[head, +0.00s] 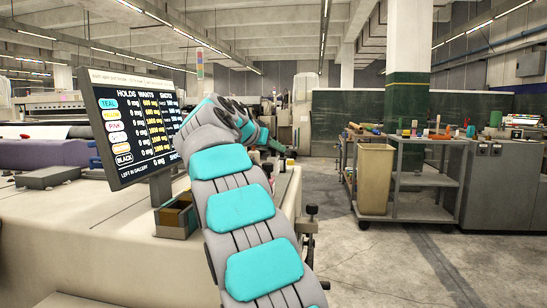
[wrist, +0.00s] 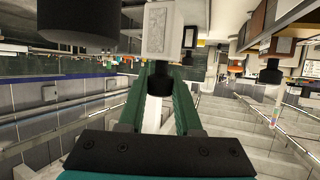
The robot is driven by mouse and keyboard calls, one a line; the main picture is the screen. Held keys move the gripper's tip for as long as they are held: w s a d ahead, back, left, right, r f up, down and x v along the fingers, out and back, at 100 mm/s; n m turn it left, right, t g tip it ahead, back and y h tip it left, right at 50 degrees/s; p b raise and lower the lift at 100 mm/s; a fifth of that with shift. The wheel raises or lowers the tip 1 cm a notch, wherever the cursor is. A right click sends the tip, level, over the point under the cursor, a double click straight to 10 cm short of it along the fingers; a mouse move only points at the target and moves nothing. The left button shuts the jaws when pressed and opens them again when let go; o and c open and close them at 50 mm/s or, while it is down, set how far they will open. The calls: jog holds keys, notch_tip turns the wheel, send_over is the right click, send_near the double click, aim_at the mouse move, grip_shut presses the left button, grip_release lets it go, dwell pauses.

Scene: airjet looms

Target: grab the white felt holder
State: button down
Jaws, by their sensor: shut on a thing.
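In the wrist view my gripper (wrist: 161,82) has its two green fingers closed on the black stem of a white block with a grey textured face, which looks like the white felt holder (wrist: 160,30). The stem sits between the fingertips, and the white block extends beyond them toward the top of the picture. A pale strip shows between the fingers below the stem. In the head view my grey and teal arm reaches over the machine; its far end is small there, and I cannot make out the holder.
A large dark cylinder (wrist: 78,22) is close at the upper left of the wrist view. Another black-ended part (wrist: 270,74) hangs at the right. In the head view a monitor (head: 135,120) stands left of my arm, and a cart (head: 415,180) stands at the right beyond open floor.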

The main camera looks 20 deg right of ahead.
jog(key=shift+r+p, duration=1.6)
jog(key=shift+r, duration=1.5)
